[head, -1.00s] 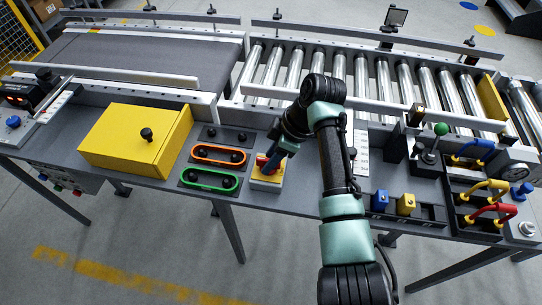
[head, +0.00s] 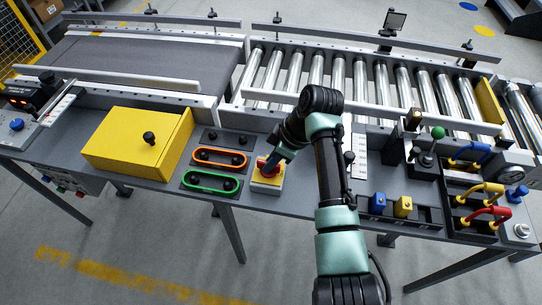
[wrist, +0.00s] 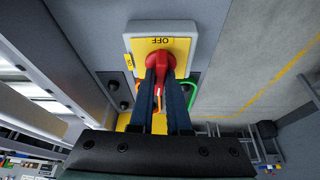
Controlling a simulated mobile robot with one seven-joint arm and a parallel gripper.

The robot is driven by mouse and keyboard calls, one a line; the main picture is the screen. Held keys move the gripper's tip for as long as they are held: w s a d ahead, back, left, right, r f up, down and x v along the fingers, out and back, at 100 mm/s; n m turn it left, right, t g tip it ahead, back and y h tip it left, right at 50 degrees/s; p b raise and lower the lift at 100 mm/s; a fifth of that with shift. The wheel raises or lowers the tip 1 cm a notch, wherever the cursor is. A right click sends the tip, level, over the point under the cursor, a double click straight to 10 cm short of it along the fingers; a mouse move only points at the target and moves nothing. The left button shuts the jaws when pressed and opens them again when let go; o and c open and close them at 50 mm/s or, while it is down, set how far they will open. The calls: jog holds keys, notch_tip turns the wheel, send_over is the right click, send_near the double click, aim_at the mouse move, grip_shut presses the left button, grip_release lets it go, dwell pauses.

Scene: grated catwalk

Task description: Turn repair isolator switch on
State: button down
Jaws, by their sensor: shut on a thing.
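The isolator switch is a red rotary handle (wrist: 160,62) on a yellow plate (wrist: 182,46) set on a pale grey box (wrist: 133,36). The plate carries the marking OFF beside the handle's end, and a small yellow tag is on the box's left side in the wrist view. In the head view the switch's yellow plate (head: 262,180) shows at the table's front edge, right of the green and orange loops. My gripper (wrist: 163,85) is shut on the red handle, with one dark blue finger on each side. The fingers hide part of the handle.
A yellow box with a black knob (head: 125,140) is to the left. An orange-rimmed panel (head: 219,157) and a green-rimmed panel (head: 211,182) lie close beside the switch. Blue and yellow blocks (head: 403,206) and several coloured handles stand to the right. Rollers run behind.

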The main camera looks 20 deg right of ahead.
jog(key=m+p, duration=0.1)
jog(key=p, duration=0.1)
jog(key=m+h+p, duration=0.1)
jog(key=m+p, duration=0.1)
jog(key=shift+a+r+t, duration=0.15)
jog(key=shift+r+t, duration=0.15)
jog(key=shift+t, duration=0.1)
jog(key=m+h+p, duration=0.1)
jog(key=m+p, duration=0.1)
jog(key=m, duration=0.1)
jog(key=m+h+p, duration=0.1)
jog(key=m+p, duration=0.1)
jog(key=p, duration=0.1)
jog(key=shift+s+a+f+m+t, duration=0.1)
jog(key=shift+m+t, duration=0.3)
jog(key=m+h+p, duration=0.1)
jog(key=m, duration=0.2)
jog(key=shift+a+p, duration=0.1)
jog(key=shift+p, duration=0.3)
jog(key=m+h, duration=0.1)
jog(key=m, duration=0.1)
jog(key=m+h, duration=0.1)
jog(key=m, duration=0.1)
jog(key=shift+f+m+g+p, duration=0.15)
jog(key=shift+m+g+p, duration=0.15)
jog(key=c, duration=0.9)
grip_release()
